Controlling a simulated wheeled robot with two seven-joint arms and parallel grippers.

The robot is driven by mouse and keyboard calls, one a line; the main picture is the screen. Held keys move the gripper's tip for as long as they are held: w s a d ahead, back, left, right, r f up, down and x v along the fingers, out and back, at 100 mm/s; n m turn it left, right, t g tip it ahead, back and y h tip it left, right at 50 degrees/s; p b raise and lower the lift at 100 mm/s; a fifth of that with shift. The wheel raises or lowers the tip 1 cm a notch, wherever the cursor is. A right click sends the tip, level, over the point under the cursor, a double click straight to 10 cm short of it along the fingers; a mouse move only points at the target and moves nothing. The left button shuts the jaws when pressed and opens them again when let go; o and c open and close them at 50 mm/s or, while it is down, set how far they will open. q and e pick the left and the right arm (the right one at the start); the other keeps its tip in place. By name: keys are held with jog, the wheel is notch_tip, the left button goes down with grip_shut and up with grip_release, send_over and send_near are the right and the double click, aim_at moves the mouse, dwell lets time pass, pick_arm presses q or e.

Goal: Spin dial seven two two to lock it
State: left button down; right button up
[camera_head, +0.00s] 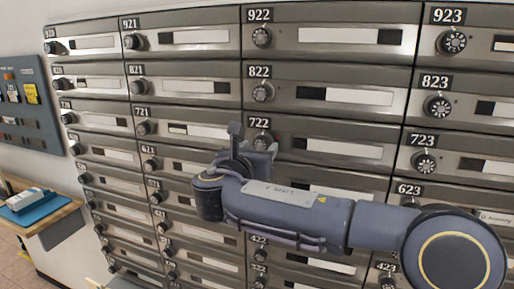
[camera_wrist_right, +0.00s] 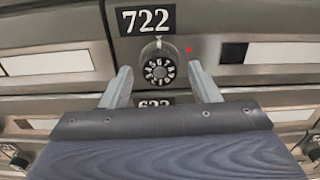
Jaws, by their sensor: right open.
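The dial of mailbox 722 (camera_head: 262,141) is a round black knob with pale marks, just under its number plate (camera_head: 259,121). In the right wrist view the dial (camera_wrist_right: 158,68) sits in the middle, below the 722 plate (camera_wrist_right: 148,20), with a small red mark (camera_wrist_right: 189,50) to its upper right. My right gripper (camera_head: 250,134) is in front of the mailboxes, near the 722 dial. In the right wrist view its two fingers (camera_wrist_right: 163,85) stand apart, one on each side of the dial and slightly below it. They do not appear to touch it. My left gripper is not in view.
Rows of metal mailboxes with dials fill the wall, such as 822 (camera_head: 262,92) above and 723 (camera_head: 424,162) to the right. A blue-grey panel (camera_head: 25,105) hangs at left above a wooden shelf (camera_head: 40,218) with a blue tray. Room in front of the left mailboxes looks clear.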

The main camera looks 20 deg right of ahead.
jog(key=c, duration=1)
jog(key=shift+f, duration=0.1)
